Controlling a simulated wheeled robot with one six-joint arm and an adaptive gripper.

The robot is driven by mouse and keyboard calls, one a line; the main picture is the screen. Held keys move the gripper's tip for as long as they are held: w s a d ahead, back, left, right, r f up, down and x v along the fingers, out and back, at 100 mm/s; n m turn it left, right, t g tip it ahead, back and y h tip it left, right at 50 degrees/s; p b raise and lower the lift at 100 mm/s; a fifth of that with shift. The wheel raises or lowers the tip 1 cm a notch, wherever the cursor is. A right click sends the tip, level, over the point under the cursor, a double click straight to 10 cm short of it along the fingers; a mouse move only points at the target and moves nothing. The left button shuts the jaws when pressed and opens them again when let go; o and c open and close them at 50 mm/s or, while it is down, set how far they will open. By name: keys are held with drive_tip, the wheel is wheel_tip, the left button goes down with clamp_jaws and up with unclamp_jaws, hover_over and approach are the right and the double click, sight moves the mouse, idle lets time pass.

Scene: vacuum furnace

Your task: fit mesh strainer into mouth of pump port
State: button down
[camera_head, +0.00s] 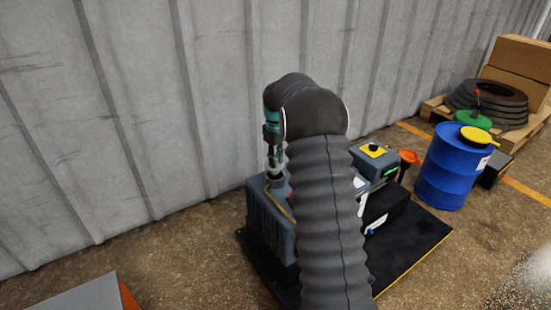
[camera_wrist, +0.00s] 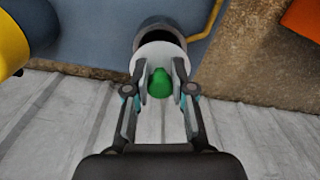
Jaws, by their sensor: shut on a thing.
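In the wrist view my gripper (camera_wrist: 160,72) is shut on the green knob (camera_wrist: 160,84) of what appears to be the mesh strainer. A pale round part (camera_wrist: 145,54) shows just beyond the knob, likely the strainer's body. The dark round mouth of the pump port (camera_wrist: 160,27) lies behind it, on the blue-grey pump. The pale part overlaps the near side of the mouth; I cannot tell whether it touches or has entered. In the head view my gripper (camera_head: 272,150) points down above the pump (camera_head: 268,220). My arm hides much of the pump.
The pump stands on a black mat (camera_head: 425,236) close to a corrugated wall (camera_head: 130,110). A yellow pipe (camera_wrist: 212,20) runs beside the port. A grey unit with a yellow top (camera_head: 374,150), an orange funnel (camera_head: 408,157) and a blue drum (camera_head: 445,170) stand to the right.

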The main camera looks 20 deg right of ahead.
drive_tip(key=shift+f+b, duration=0.8)
drive_tip(key=shift+f, duration=0.9)
drive_tip(key=shift+f, duration=0.3)
drive_tip(key=c, duration=0.9)
unclamp_jaws()
wheel_tip(320, 180, up, 12)
drive_tip(key=shift+r, duration=0.1)
